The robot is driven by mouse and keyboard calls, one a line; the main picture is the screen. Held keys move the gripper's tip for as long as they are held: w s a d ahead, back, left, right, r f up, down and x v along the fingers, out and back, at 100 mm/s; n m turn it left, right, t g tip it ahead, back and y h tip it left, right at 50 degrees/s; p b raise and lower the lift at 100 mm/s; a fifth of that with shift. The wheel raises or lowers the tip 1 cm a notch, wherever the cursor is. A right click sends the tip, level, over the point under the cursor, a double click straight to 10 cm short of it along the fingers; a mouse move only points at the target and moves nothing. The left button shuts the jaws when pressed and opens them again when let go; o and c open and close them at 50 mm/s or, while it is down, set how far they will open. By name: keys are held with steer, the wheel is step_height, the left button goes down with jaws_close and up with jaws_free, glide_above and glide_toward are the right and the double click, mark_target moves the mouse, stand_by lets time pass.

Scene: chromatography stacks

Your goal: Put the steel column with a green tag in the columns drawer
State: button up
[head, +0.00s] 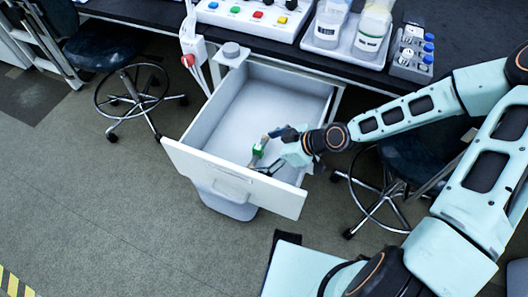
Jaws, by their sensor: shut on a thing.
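The open drawer (232,105) is pulled out below the bench and its white floor looks bare. My gripper (268,151) is over the right part of the drawer, near the front panel. It is shut on the steel column with a green tag (257,151). The green tag shows plainly at the fingertips, while most of the column is too small or hidden to make out. I cannot tell whether the column touches the drawer floor.
The bench above holds a panel with coloured buttons (253,14), a tray of bottles (345,40) and a rack of blue-capped vials (412,58). Stools stand at the left (105,50) and right of the drawer. The floor in front (110,210) is clear.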

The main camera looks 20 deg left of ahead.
steer(key=shift+f+b, duration=0.45)
steer(key=shift+f, duration=0.1)
steer(key=o, duration=1.4)
steer(key=shift+r, duration=0.1)
